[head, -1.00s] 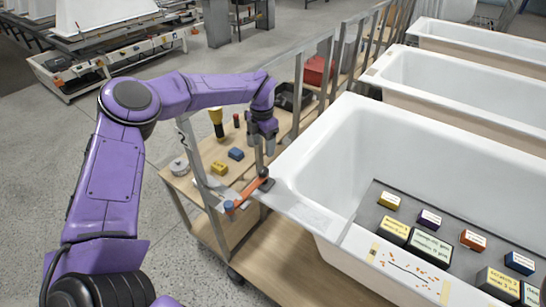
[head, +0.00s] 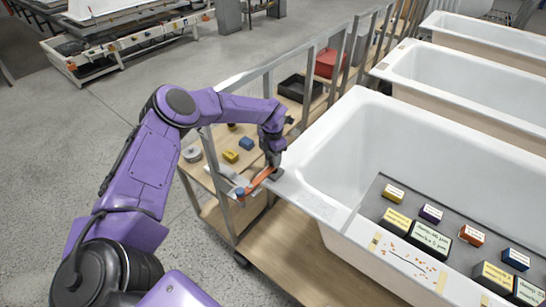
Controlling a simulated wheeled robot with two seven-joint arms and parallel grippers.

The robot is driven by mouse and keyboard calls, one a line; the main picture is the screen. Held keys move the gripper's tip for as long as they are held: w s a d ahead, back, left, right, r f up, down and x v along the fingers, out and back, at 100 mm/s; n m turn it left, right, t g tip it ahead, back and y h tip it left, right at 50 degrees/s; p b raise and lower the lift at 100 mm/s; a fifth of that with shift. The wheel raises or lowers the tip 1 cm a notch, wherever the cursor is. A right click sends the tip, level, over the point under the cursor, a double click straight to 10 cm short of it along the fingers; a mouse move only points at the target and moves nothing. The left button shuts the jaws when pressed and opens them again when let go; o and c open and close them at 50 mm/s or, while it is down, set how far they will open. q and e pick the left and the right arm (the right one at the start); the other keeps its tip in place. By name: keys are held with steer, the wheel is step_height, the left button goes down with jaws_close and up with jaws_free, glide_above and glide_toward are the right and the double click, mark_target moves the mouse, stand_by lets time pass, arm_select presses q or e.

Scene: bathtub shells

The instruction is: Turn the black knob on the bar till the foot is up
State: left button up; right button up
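An orange bar (head: 258,181) lies slanting at the near left corner of the closest bathtub. A black knob (head: 278,173) sits at its upper right end, partly hidden by my gripper. A small blue piece (head: 240,191) is at its lower left end; I cannot tell whether this is the foot. My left gripper (head: 272,160) points down at the knob end of the bar, at or just above the knob. Its fingers are too small and overlapped to tell whether they are open or touching the knob. My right gripper is not in view.
A wooden cart (head: 215,172) with metal posts, a yellow block (head: 230,156) and a blue block (head: 246,143) is on the left.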

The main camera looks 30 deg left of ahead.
arm_select(q)
steer(key=shift+c, duration=1.3)
steer(key=shift+f, duration=0.1)
